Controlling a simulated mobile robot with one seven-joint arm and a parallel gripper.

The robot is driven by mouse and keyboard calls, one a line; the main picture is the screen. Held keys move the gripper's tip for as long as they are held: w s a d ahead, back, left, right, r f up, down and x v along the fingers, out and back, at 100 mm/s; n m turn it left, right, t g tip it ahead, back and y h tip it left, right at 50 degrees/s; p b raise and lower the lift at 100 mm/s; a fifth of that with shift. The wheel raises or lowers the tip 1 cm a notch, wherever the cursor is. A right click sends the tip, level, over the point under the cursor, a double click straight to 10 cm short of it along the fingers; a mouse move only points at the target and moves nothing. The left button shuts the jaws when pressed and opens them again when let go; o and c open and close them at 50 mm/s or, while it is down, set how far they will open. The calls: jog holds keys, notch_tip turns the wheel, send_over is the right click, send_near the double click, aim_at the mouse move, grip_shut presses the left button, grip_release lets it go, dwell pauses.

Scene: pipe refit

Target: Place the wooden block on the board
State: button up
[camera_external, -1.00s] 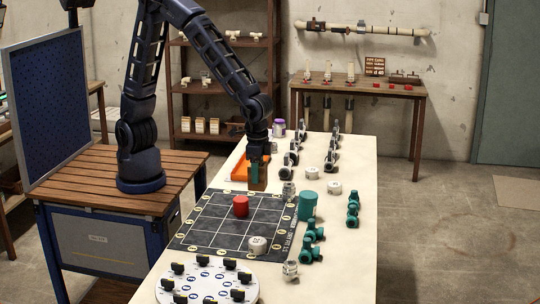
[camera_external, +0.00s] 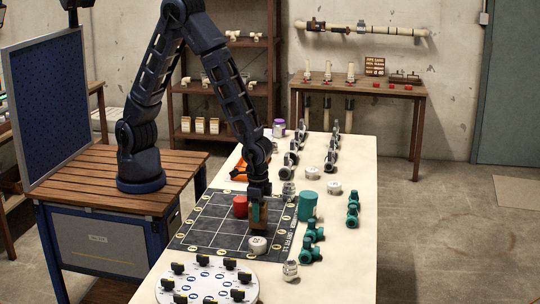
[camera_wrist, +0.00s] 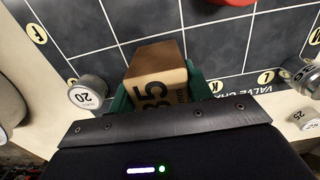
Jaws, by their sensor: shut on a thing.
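The wooden block (camera_external: 257,228) is brown, with dark "35" lettering showing in the wrist view (camera_wrist: 158,82). My gripper (camera_external: 258,211) is shut on it, with teal fingers on both sides of the block in the wrist view. The board (camera_external: 205,224) is a dark mat with white grid lines and lettered round marks along its edges; it also fills the upper wrist view (camera_wrist: 75,28). The block is over the right part of the board. I cannot tell whether its bottom touches the board.
A red cylinder (camera_external: 240,207) stands on the board, behind and left of the block. A white-grey fitting (camera_external: 258,244) is close in front of it. A green cylinder (camera_external: 308,206) and green valves stand right of the board. A round white dial plate (camera_external: 207,283) lies in front.

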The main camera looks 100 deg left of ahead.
jog(key=shift+f, duration=0.4)
jog(key=shift+f, duration=0.1)
jog(key=o, duration=1.1)
jog(key=shift+c, duration=0.2)
notch_tip(320, 180, up, 12)
jog(key=shift+r, duration=0.15)
jog(key=s+a+r+t, duration=0.1)
jog(key=s+a+r, duration=0.4)
jog(key=r, duration=0.4)
jog(key=s+a+r+t, duration=0.1)
jog(key=s+a+r, duration=0.5)
jog(key=r, duration=0.2)
jog(key=s+a+r+t, duration=0.1)
jog(key=s+a+r, duration=0.2)
jog(key=s, duration=0.4)
jog(key=s+a+r+t, duration=0.1)
jog(key=s+a+r, duration=0.2)
jog(key=s, duration=0.5)
jog(key=shift+s+a+r+t, duration=0.2)
jog(key=shift+a+r+t, duration=0.05)
jog(key=shift+a+t, duration=0.05)
